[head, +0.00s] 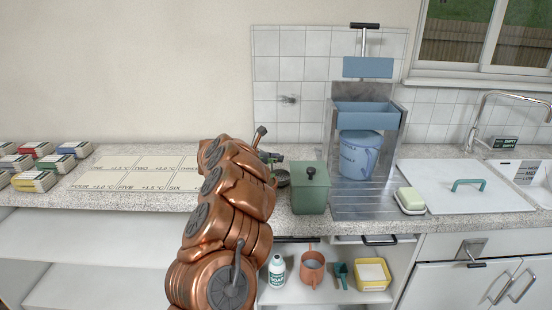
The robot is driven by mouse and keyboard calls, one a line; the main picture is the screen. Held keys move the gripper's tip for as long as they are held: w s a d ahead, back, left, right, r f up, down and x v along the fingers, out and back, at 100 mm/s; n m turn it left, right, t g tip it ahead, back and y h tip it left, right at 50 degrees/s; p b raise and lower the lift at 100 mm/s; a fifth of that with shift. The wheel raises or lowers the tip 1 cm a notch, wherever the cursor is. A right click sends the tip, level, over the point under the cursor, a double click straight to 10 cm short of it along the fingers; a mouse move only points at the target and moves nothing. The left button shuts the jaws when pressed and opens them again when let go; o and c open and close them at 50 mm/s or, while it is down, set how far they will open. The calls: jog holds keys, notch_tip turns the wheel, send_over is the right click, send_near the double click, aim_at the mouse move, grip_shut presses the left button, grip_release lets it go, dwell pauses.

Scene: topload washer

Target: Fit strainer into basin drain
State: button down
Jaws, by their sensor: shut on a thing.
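My gripper (270,157) is at the end of my copper arm, over the counter just left of the green lidded canister. It is mostly hidden behind the arm and small in view. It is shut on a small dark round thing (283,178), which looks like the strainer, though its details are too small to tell. The basin area is at the right, below the curved tap (482,110). A white cover board (427,180) with a teal handle (469,185) lies over it. The drain is not visible.
The green canister (309,188) stands close beside my gripper. A metal stand (333,200) holding a blue bucket (360,155) stands between it and the basin. A soap dish (410,201) sits by the board. Labelled cards (130,172) and colored boxes (38,150) lie left.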

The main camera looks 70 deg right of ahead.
jog(key=shift+f, duration=0.15)
jog(key=c, duration=1.2)
grip_release()
jog(key=shift+c, duration=0.2)
jog(key=shift+r, duration=0.3)
jog(key=shift+w+a, duration=0.15)
jog(key=shift+a, duration=0.15)
jog(key=b+v, duration=0.3)
jog(key=v, duration=0.8)
jog(key=shift+a, duration=0.15)
jog(key=shift+w+r, duration=0.1)
